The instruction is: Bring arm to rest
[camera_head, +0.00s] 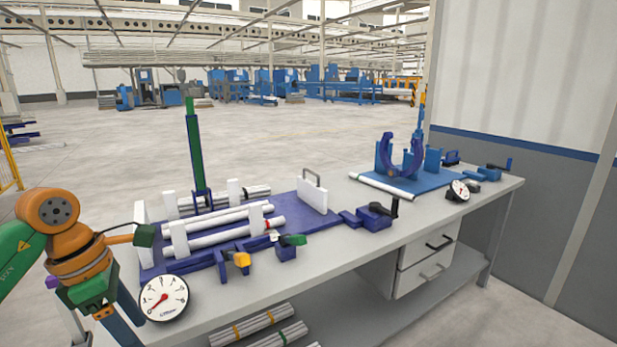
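White pipes (220,238) lie side by side in the dark blue fixture (312,218) on the left half of the bench, between white upright blocks. Another white pipe (387,187) lies along the front edge of the blue plate (430,184) at the back right. My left arm comes in from the left with an orange wrist. Its gripper (100,312) hangs at the bench's left end, apart from the pipes. Its fingertips are not clear, so I cannot tell whether it is open or shut. My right gripper is not in view.
A round dial (164,298) stands at the bench's front left, close to my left gripper. A tall green post (195,145) rises behind the pipes. A blue curved holder (400,155) stands on the right plate. More pipes (250,325) lie on the lower shelf.

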